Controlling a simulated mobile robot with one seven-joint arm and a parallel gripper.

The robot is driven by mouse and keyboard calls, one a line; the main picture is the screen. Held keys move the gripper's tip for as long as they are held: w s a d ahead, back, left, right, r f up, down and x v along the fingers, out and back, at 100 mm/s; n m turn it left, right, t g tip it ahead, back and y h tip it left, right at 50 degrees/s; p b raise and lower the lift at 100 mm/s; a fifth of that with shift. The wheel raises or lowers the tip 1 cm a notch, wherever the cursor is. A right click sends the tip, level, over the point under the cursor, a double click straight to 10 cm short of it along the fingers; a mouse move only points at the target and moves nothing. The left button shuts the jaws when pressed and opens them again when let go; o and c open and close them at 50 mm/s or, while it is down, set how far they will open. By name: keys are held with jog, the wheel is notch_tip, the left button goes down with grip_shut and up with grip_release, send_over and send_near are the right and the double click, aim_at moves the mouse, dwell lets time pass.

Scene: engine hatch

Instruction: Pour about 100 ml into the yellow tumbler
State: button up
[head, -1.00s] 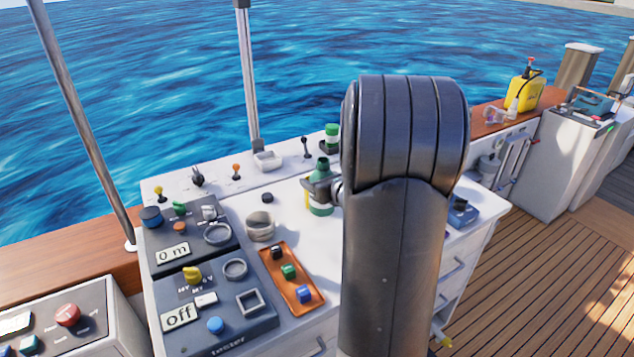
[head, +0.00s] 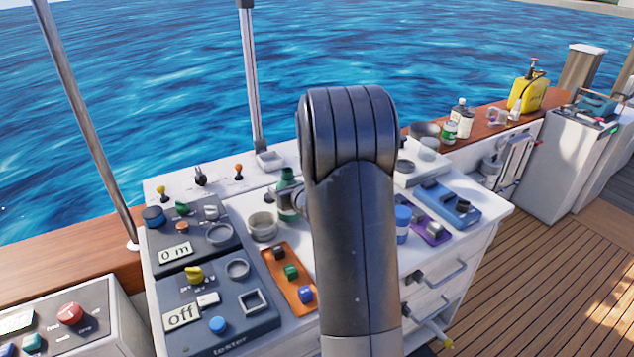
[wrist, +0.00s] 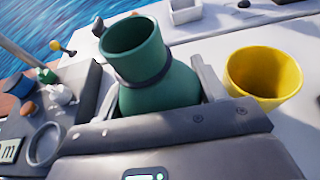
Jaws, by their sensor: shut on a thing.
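My gripper (wrist: 160,105) is shut on a green bottle (wrist: 150,70), with a finger on each side of its body. The bottle has an open mouth and a dark ring round its neck. In the head view the bottle (head: 287,193) shows just left of my arm, which hides part of it and most of my gripper. The yellow tumbler (wrist: 263,78) stands on the white counter to the right of the bottle in the wrist view, apart from it. Its visible inside looks empty. In the head view the tumbler is hidden behind my arm.
Grey tester panels (head: 205,290) and an orange tray (head: 288,278) with small blocks lie left of my arm. A beige round bowl (head: 262,227) stands close to the bottle.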

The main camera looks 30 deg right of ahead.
aim_at(291, 177)
jog(key=shift+m+y, duration=0.4)
jog(key=shift+m, duration=0.3)
jog(key=r, duration=0.4)
jog(key=shift+d+r, duration=0.3)
jog(key=shift+d, duration=0.05)
jog(key=shift+d+f, duration=0.1)
jog(key=shift+d+f+m+y, duration=0.2)
jog(key=shift+f+m+y, duration=0.1)
jog(key=shift+f+m, duration=0.35)
jog(key=shift+w+d+m+g+y, duration=0.15)
jog(key=shift+d+m+g+y, duration=0.15)
jog(key=shift+m+g+y, duration=0.25)
jog(key=shift+d+r+m+y, duration=0.35)
jog(key=shift+r+m, duration=0.25)
jog(key=shift+m, duration=0.2)
jog(key=shift+a+f+m+y, duration=0.1)
jog(key=shift+f+m+y, duration=0.3)
jog(key=shift+m, duration=0.2)
jog(key=shift+a+f+m, duration=0.25)
jog(key=shift+a+m, duration=0.05)
jog(key=shift+m, duration=0.2)
jog(key=m+y, duration=0.1)
jog(key=m, duration=0.1)
jog(key=shift+a+f+m+y, duration=0.3)
jog(key=shift+f+y, duration=0.1)
jog(key=shift+d+f+m+t+y, duration=0.15)
jog(key=shift+d+m+t+y, duration=0.1)
jog(key=shift+m+y, duration=0.15)
